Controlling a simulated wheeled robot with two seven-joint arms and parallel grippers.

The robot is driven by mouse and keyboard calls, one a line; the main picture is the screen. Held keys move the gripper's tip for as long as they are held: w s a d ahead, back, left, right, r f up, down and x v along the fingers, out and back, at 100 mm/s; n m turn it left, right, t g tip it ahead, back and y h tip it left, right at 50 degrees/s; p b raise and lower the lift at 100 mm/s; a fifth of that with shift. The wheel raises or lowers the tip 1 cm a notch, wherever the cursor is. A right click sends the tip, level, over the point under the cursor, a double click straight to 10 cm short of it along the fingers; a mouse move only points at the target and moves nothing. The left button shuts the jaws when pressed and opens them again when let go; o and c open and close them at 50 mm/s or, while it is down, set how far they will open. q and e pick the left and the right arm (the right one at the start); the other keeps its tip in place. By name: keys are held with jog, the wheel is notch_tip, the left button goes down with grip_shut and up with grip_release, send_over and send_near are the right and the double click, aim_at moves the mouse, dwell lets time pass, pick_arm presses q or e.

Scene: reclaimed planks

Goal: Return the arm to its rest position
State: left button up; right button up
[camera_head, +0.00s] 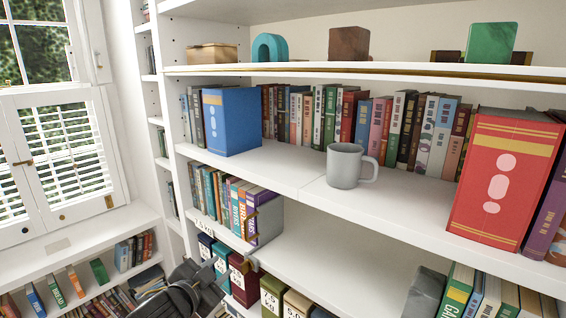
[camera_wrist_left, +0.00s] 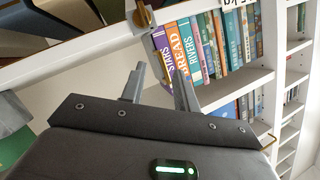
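My left gripper (camera_head: 215,268) is at the lower left of the head view, in front of the lower shelves of the bookcase. In the left wrist view its two fingers (camera_wrist_left: 158,82) stand apart with nothing between them, so it is open and empty. Beyond the fingers is a row of upright books (camera_wrist_left: 195,50) with coloured spines. I cannot tell whether the gripper touches the shelf edge. My right gripper is not in view.
The white bookcase (camera_head: 260,160) holds a blue box-like book (camera_head: 232,122), a grey mug (camera_head: 345,166) and a large red book (camera_head: 503,178). Binders (camera_head: 243,280) stand close to the gripper. A low shelf (camera_head: 80,250) runs under the window. The lower middle shelf has bare room.

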pick_arm(q)
jog(key=s+a+f+n+g+y, duration=0.2)
jog(key=s+f, duration=0.5)
jog(key=f, duration=0.1)
jog(key=s+a+f+n+g+y, duration=0.1)
jog(key=s+a+f+n+g, duration=0.15)
jog(key=s+f, duration=0.5)
jog(key=s+a+f+n+g, duration=0.1)
jog(key=s+a+f+g, duration=0.1)
jog(key=s+f, duration=0.35)
jog(key=s+a+f+n+g+y, duration=0.1)
jog(key=s+f+n+g, duration=0.1)
jog(key=s, duration=0.6)
jog(key=s+a+f+n+g, duration=0.1)
jog(key=s+a+f+g, duration=0.15)
jog(key=s, duration=0.45)
notch_tip(320, 180, down, 28)
jog(key=s, duration=0.2)
jog(key=s+a+f+g, duration=0.2)
jog(key=s+f, duration=1.2)
jog(key=s, duration=0.1)
jog(key=shift+s+m+y, duration=0.15)
jog(key=shift+m+y, duration=0.15)
jog(key=shift+m, duration=0.05)
